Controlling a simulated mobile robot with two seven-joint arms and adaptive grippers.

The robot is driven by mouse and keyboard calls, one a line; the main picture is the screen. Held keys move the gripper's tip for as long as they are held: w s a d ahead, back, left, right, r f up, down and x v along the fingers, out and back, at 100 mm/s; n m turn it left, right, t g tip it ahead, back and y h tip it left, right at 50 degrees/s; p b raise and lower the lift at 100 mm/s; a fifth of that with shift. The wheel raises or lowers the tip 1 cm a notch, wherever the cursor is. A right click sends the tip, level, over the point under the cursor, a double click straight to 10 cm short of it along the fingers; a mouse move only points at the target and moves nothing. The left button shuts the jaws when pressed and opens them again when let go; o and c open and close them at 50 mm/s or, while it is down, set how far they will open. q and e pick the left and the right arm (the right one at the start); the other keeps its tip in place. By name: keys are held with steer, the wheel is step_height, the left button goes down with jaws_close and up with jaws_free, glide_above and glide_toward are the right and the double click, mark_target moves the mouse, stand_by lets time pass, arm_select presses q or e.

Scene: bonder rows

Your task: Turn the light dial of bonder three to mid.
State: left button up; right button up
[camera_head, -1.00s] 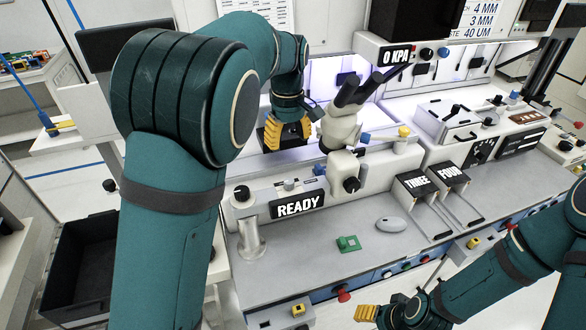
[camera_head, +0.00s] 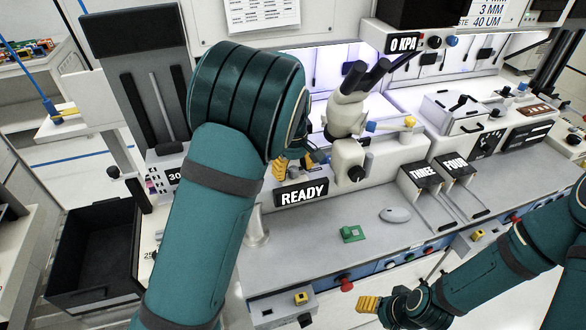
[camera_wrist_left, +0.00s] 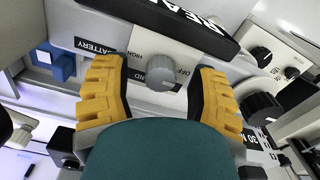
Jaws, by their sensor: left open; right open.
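A grey dial (camera_wrist_left: 163,74) sits on a white panel in the left wrist view. Labels reading OFF and HIGH and a partly hidden one surround it; its pointer setting is unclear. My left gripper (camera_wrist_left: 160,98) is open, with its yellow fingers on either side of the dial; contact cannot be told. In the head view my left gripper (camera_head: 290,166) is partly hidden by my arm, just above the READY display (camera_head: 301,192). The THREE sign (camera_head: 424,175) stands right of the microscope. My right gripper (camera_head: 368,304) is open and empty, low in front of the bench.
A blue switch (camera_wrist_left: 60,65) and a black knob (camera_wrist_left: 262,108) flank the dial. A grey mouse (camera_head: 395,215) and a green block (camera_head: 352,234) lie on the bench, with clear surface around them.

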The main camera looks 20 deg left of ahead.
arm_select(q)
jaws_close()
steer(key=shift+m, duration=0.3)
